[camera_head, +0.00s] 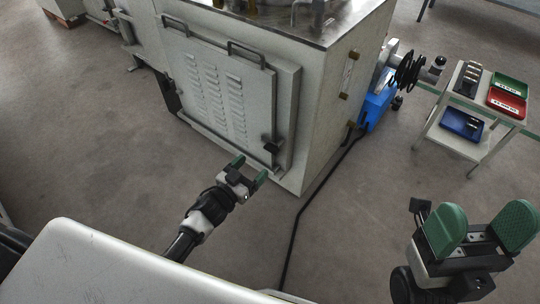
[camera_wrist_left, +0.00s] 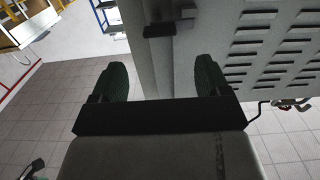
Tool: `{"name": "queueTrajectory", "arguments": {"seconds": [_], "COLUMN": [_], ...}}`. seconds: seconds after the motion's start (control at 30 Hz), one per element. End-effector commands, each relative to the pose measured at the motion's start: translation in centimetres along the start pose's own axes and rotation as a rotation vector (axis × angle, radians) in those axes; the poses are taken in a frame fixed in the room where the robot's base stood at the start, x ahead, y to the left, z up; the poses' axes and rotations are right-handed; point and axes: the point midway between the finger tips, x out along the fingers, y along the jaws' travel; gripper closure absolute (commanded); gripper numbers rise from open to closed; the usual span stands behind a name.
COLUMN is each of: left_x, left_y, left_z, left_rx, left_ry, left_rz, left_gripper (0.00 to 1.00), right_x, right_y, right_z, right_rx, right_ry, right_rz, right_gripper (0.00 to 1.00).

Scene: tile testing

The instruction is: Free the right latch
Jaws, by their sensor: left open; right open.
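The grey panel (camera_head: 215,90) with louvred vents sits on the side of the machine cabinet. A dark latch (camera_head: 270,145) is at the panel's lower right edge; a dark block that appears to be this latch shows in the left wrist view (camera_wrist_left: 160,25). My left gripper (camera_head: 249,171) is open and empty, just below and in front of the latch, apart from it. In the left wrist view its green fingers (camera_wrist_left: 163,80) are spread below the dark block. My right gripper (camera_head: 482,226) is open and empty at lower right, far from the panel.
Two handles (camera_head: 246,52) are on the panel's upper part. A black cable (camera_head: 296,220) runs along the floor from the cabinet. A blue box (camera_head: 375,108) stands behind the cabinet's corner. A cart (camera_head: 463,140) with coloured trays is at right.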

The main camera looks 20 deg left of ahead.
Motion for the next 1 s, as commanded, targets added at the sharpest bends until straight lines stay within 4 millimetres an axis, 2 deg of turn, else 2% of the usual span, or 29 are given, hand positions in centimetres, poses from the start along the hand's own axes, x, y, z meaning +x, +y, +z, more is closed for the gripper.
{"name": "queueTrajectory", "arguments": {"seconds": [0.03,0.2,0.4,0.57,0.8,0.87,1.0], "left_x": [1.1,4.4,7.1,7.9,8.0,8.0,7.9], "left_y": [0.0,0.0,0.0,0.0,0.0,0.0,0.0], "left_z": [0.3,0.3,0.3,0.1,0.1,0.1,0.1], "left_rx": [0.002,0.0,0.0,0.0,0.0,0.0,0.0], "left_ry": [0.004,0.002,0.0,-0.001,-0.002,-0.002,-0.002], "left_rz": [0.002,0.001,0.0,0.0,0.0,0.0,0.0], "left_gripper": [0.23,0.23,0.23,0.23,0.23,0.3,0.51], "right_x": [-0.7,-1.9,-2.1,-2.0,-1.8,-1.8,-1.8], "right_y": [0.0,0.0,0.1,0.1,0.1,0.1,0.1], "right_z": [0.2,0.4,0.7,0.9,0.9,0.9,0.8], "right_rx": [0.0,0.0,-0.002,-0.002,-0.002,-0.002,-0.002], "right_ry": [-0.001,-0.002,0.012,0.016,0.018,0.018,0.019], "right_rz": [0.0,0.0,-0.006,-0.01,-0.012,-0.011,-0.011], "right_gripper": [0.23,0.23,0.23,0.23,0.23,0.23,0.23]}}
